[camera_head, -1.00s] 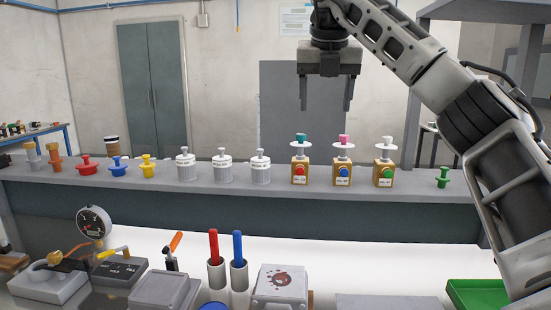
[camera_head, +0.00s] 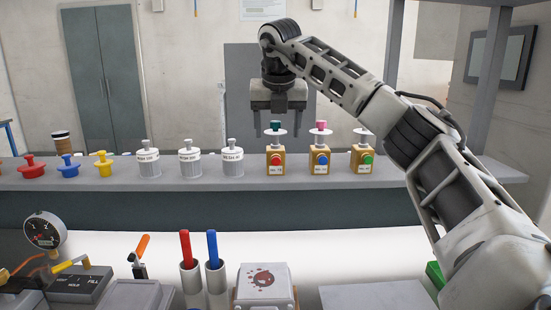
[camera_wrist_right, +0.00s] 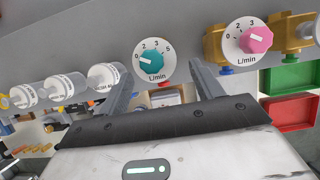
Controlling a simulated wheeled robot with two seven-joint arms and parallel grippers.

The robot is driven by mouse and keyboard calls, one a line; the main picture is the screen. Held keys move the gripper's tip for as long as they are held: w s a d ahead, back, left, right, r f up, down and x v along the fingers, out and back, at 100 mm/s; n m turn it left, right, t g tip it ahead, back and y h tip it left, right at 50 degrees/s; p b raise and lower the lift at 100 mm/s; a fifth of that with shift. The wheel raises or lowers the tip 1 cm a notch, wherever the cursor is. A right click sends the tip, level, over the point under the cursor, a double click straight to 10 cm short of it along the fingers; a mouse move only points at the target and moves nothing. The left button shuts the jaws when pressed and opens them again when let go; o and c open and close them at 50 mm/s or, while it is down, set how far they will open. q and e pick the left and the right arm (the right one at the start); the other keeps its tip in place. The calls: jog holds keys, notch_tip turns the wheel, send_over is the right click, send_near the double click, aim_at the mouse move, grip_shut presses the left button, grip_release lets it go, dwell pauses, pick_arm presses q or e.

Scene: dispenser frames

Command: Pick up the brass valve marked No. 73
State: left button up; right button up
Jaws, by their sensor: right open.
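Three brass valves stand in a row on the grey shelf: one with a teal knob and red button (camera_head: 276,164), one with a pink knob and blue button (camera_head: 320,163), one with a white knob and green button (camera_head: 362,162). Their label numbers are too small to read. My right gripper (camera_head: 278,132) is open and points down, its fingers on either side of the teal knob, apparently not closed on it. In the right wrist view the teal dial (camera_wrist_right: 154,60) shows between the fingers; the pink dial (camera_wrist_right: 254,38) is to the right. My left gripper is out of view.
White-grey canisters (camera_head: 190,161) stand left of the valves, then yellow, blue and red plunger-like parts (camera_head: 68,168). In front are a gauge (camera_head: 44,231), red and blue handles in tubes (camera_head: 212,249) and a grey box (camera_head: 264,282). Green and red trays (camera_wrist_right: 290,112) show in the wrist view.

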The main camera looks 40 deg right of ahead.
aim_at(276, 133)
jog(key=x, duration=0.4)
jog(key=shift+w+a+f+p, duration=0.15)
jog(key=shift+f+p, duration=0.1)
jog(key=shift+p, duration=0.15)
jog(key=shift+c, duration=0.3)
jog(key=c, duration=1.1)
jog(key=shift+r, duration=0.1)
jog(key=shift+c, duration=0.5)
jog(key=shift+r, duration=0.1)
